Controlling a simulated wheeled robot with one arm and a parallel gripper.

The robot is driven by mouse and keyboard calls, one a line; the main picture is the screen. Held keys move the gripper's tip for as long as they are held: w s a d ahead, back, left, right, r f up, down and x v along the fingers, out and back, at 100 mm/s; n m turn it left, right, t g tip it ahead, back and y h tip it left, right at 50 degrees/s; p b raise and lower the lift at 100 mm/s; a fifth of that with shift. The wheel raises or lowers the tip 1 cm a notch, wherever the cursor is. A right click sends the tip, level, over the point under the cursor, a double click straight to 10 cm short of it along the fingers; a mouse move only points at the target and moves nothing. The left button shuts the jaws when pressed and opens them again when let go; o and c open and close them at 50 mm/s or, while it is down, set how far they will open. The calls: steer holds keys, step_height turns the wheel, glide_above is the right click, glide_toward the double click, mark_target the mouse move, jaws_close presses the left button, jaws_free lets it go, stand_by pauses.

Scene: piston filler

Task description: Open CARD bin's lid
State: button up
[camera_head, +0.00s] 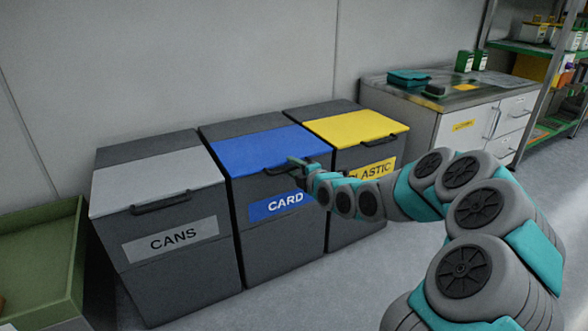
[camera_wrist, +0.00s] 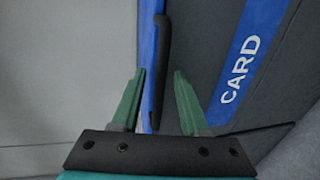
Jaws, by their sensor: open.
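The CARD bin (camera_head: 285,236) is the middle of three dark grey bins. Its blue lid (camera_head: 262,148) lies flat and closed, with a dark handle along the front edge, partly hidden by my gripper. My gripper (camera_head: 296,163) is at the front edge of this lid, by the handle. In the wrist view, my gripper (camera_wrist: 160,95) is open, with its two green fingers on either side of the dark handle (camera_wrist: 161,60). The handle runs between the fingertips, and I cannot tell whether either finger touches it. The bin's CARD label (camera_wrist: 243,65) is to the right.
The CANS bin (camera_head: 180,270) with a grey lid stands close on the left. The PLASTIC bin (camera_head: 345,217) with a yellow lid stands close on the right, behind my arm. A green container (camera_head: 40,262) is at far left. A cabinet (camera_head: 480,120) stands further right.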

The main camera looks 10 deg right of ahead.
jaws_close()
stand_by(0.3)
stand_by(1.1)
